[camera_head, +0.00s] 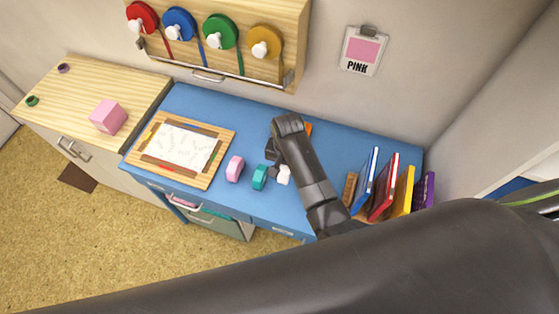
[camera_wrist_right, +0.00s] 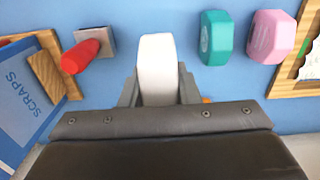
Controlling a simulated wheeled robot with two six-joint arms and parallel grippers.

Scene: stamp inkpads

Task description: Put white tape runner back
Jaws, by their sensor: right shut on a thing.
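The white tape runner (camera_head: 284,174) is on or just above the blue desk, to the right of the teal one in the head view. My right gripper (camera_head: 276,165) is over it, and the arm hides part of the area. In the right wrist view the white tape runner (camera_wrist_right: 157,68) stands between the two fingers of my right gripper (camera_wrist_right: 158,88), which is shut on it. I cannot tell whether it touches the desk. My left gripper is not in view.
A teal tape runner (camera_head: 260,177) and a pink one (camera_head: 235,169) stand to the left. A wooden framed board (camera_head: 222,140) lies further left. Upright books (camera_head: 382,187) stand at the right. A red-handled stamp (camera_wrist_right: 80,56) shows near the books in the wrist view.

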